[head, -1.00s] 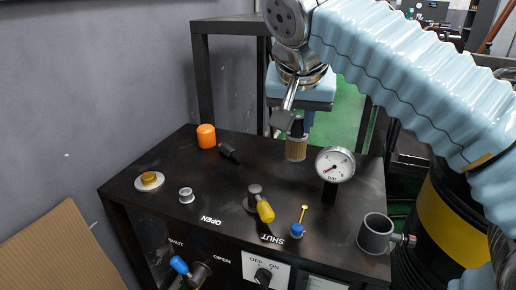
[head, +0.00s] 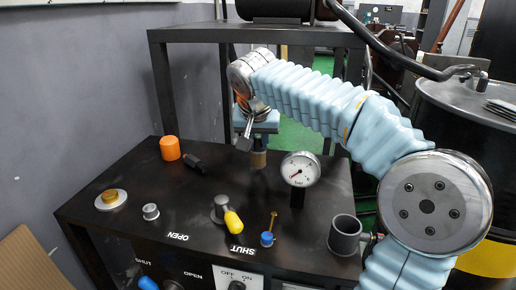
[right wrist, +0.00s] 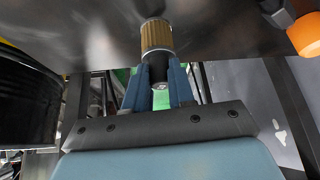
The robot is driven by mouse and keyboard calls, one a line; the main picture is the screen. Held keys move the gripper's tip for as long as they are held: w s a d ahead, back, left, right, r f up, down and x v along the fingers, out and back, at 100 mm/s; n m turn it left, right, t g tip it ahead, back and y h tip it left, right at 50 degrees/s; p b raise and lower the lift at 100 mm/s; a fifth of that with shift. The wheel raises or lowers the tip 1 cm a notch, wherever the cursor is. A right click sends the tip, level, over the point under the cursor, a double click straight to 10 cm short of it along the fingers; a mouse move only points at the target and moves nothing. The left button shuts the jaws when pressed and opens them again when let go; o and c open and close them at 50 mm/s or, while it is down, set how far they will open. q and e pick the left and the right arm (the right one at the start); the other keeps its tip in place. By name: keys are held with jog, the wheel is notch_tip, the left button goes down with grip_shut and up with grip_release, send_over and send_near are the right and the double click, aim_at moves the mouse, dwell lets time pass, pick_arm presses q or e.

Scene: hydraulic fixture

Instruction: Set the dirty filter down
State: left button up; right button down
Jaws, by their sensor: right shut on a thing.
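The dirty filter (head: 259,159) is a tan pleated cylinder with a black end piece. It is at the back of the black fixture top (head: 120,233), left of the gauge. My right gripper (head: 258,146) is shut on its black end, with the pleated part pointing away from the fingers. In the right wrist view, the filter (right wrist: 156,38) stands out beyond the two blue fingers (right wrist: 159,88), its far end at or close to the dark top. I cannot tell whether it touches. My left gripper is not in view.
A pressure gauge (head: 300,169) stands just right of the filter. An orange cap (head: 170,148) and a small black part (head: 195,163) are to its left. A yellow-handled valve (head: 231,218), a blue-based pin (head: 268,238) and a grey cup (head: 344,236) are nearer. A black drum (head: 470,110) stands at right.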

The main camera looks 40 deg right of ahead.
jog(key=shift+s+f, duration=0.1)
jog(key=shift+f, duration=1.05)
jog(key=shift+f, duration=0.15)
jog(key=c, duration=1)
grip_release()
jog(key=shift+o, duration=0.2)
jog(key=shift+a+r, duration=0.1)
jog(key=shift+r, duration=0.25)
jog(key=p+v, duration=0.1)
jog(key=v, duration=1)
jog(key=shift+s+a+r, duration=0.15)
jog(key=shift+s+r, duration=0.1)
